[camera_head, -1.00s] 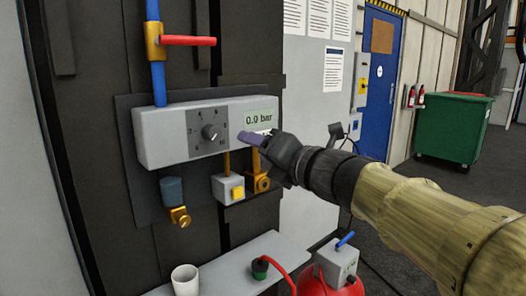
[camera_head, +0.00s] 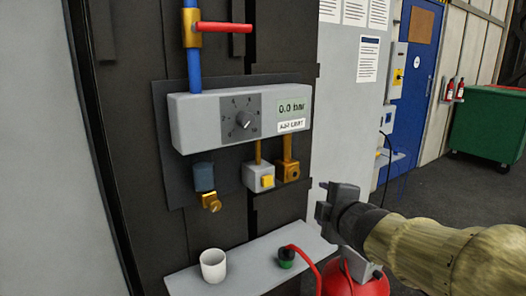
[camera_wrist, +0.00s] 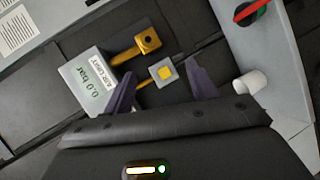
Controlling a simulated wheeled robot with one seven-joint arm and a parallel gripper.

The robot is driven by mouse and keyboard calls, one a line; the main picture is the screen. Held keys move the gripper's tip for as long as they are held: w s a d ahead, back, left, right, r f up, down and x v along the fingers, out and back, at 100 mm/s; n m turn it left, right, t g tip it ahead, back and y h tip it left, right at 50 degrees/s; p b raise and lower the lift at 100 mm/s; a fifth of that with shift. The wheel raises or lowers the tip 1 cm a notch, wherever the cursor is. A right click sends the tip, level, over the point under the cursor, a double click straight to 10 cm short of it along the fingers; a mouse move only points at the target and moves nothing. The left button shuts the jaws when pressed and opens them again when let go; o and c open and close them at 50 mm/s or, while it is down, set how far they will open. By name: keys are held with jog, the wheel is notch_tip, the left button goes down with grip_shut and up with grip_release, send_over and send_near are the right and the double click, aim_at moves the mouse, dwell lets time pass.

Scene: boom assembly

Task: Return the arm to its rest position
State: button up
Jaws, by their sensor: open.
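My gripper (camera_head: 326,205) is at the right of the panel in the head view, apart from it, above the right part of the grey shelf. Its jaws are open and empty; in the wrist view both purple-grey fingers (camera_wrist: 162,90) stand wide apart. The grey control box (camera_head: 240,118) has a dial (camera_head: 244,119) and a display reading 0.0 bar (camera_head: 292,108). In the wrist view the box (camera_wrist: 95,85) shows tilted at the left. My arm comes in from the lower right.
A grey shelf (camera_head: 245,266) holds a white cup (camera_head: 213,265) and a green-capped red hose end (camera_head: 286,256). A red cylinder (camera_head: 350,284) stands close below my gripper. A blue pipe with a red lever (camera_head: 225,27) is above the box. Open floor lies at the right.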

jog(key=s+d+f+m+g+h, duration=0.1)
jog(key=s+f+m+g, duration=0.2)
jog(key=f+m, duration=0.35)
jog(key=s+d+f+m+g+h, duration=0.2)
jog(key=s+f+m, duration=0.1)
jog(key=f, duration=0.6)
jog(key=s+a+f+m+g, duration=0.2)
jog(key=s+f+m+g, duration=0.55)
jog(key=s+f, duration=0.3)
notch_tip(320, 180, up, 22)
jog(key=p, duration=2.1)
jog(key=shift+s+d+f+m+t+y, duration=0.25)
jog(key=shift+s+m+t+y, duration=0.05)
jog(key=shift+s+t+y, duration=0.15)
jog(key=shift+f, duration=0.1)
